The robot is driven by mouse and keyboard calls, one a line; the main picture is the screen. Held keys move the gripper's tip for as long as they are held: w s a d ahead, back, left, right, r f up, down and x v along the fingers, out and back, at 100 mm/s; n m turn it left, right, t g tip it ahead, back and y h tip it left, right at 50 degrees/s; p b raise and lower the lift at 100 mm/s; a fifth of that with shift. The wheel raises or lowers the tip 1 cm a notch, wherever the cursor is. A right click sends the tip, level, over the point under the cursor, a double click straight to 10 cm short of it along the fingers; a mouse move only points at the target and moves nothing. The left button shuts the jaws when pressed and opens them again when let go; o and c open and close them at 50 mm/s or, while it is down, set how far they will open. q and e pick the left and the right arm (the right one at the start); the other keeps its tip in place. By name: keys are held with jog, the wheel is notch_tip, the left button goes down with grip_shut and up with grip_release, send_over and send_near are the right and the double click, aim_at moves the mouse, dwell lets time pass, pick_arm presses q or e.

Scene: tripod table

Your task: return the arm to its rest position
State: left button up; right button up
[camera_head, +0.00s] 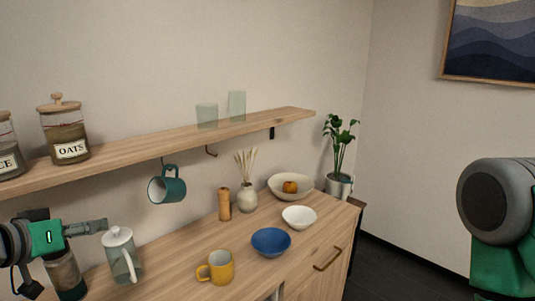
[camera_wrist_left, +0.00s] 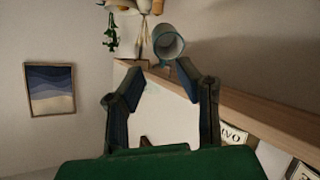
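My left gripper (camera_head: 103,226) is at the lower left of the head view, below the shelf and above the cabinet top. It points right, left of a hanging teal mug (camera_head: 168,188) and apart from it. In the left wrist view, my left gripper (camera_wrist_left: 158,68) has its two fingers spread with nothing held between them. The teal mug (camera_wrist_left: 167,42) shows beyond the fingertips there. Part of my right arm shows at the right edge of the head view; its gripper is out of view.
A pale lidded pitcher (camera_head: 122,259) and a dark jar (camera_head: 66,274) stand close to my left gripper. The wooden shelf (camera_head: 130,147) runs above it. A yellow mug (camera_head: 219,267), blue bowl (camera_head: 270,242) and white bowl (camera_head: 299,217) stand farther right on the cabinet.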

pick_arm(q)
jog(key=s+d+f+g+y, duration=0.15)
jog(key=s+f+g, duration=0.35)
jog(key=f, duration=0.6)
jog(key=s+d+f+g, duration=0.2)
jog(key=s+f, duration=0.4)
jog(key=f, duration=0.4)
jog(key=s+d+f+g+y, duration=0.1)
jog(key=s+d+f+g, duration=0.2)
jog(key=s+f, duration=0.55)
jog(key=s+d+f+g+y, duration=0.1)
jog(key=s+d+f+g, duration=0.3)
jog(key=s, duration=0.8)
jog(key=w+f+m+t+b, duration=0.1)
jog(key=w+f+b, duration=0.2)
jog(key=f+b, duration=0.9)
jog(key=shift+w+d+f+m+t, duration=0.15)
jog(key=shift+w+f+m+t, duration=0.15)
jog(key=shift+m, duration=0.1)
pick_arm(e)
notch_tip(320, 180, down, 13)
jog(key=d, duration=0.1)
jog(key=shift+s, duration=0.15)
pick_arm(q)
jog(key=shift+a+h, duration=0.25)
pick_arm(e)
jog(key=shift+a+r, duration=0.25)
